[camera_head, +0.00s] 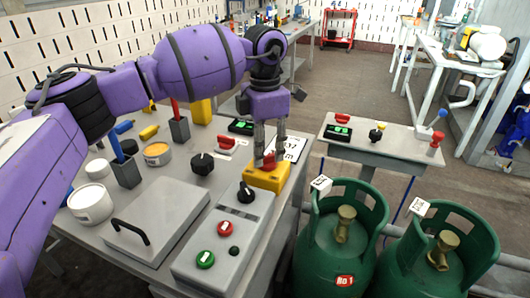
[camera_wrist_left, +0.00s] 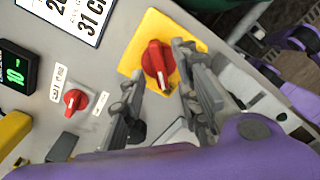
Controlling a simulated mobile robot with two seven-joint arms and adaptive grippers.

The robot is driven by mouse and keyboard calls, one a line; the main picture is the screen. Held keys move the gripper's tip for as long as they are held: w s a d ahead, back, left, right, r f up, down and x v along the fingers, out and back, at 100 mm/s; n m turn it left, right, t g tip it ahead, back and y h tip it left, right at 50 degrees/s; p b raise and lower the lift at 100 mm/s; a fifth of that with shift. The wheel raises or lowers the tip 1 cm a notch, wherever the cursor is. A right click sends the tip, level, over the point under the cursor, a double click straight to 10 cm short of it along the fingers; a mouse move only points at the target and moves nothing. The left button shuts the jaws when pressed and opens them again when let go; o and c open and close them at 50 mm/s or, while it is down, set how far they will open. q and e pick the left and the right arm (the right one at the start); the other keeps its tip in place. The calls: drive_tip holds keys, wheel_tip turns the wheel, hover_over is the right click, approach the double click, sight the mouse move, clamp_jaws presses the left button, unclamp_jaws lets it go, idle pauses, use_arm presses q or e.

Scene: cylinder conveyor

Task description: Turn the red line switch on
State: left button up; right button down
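A red rotary knob sits on a yellow base (camera_head: 266,178) near the right edge of the grey table. In the left wrist view the knob (camera_wrist_left: 154,62) shows on its yellow plate (camera_wrist_left: 190,47). My left gripper (camera_head: 269,148) points down just above this knob. Its two fingers (camera_wrist_left: 158,66) are apart, one on each side of the knob. I cannot tell whether they touch it. A second, smaller red knob (camera_wrist_left: 74,100) stands on a white plate to the left; it also shows in the head view (camera_head: 227,143). My right gripper is not in view.
A black box with a green display (camera_wrist_left: 16,68) is nearby. Green gas cylinders (camera_head: 345,235) stand to the right, by a second table (camera_head: 382,148).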

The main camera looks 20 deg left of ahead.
use_arm(q)
drive_tip(key=shift+f, duration=0.55)
drive_tip(key=shift+c, duration=0.2)
clamp_jaws()
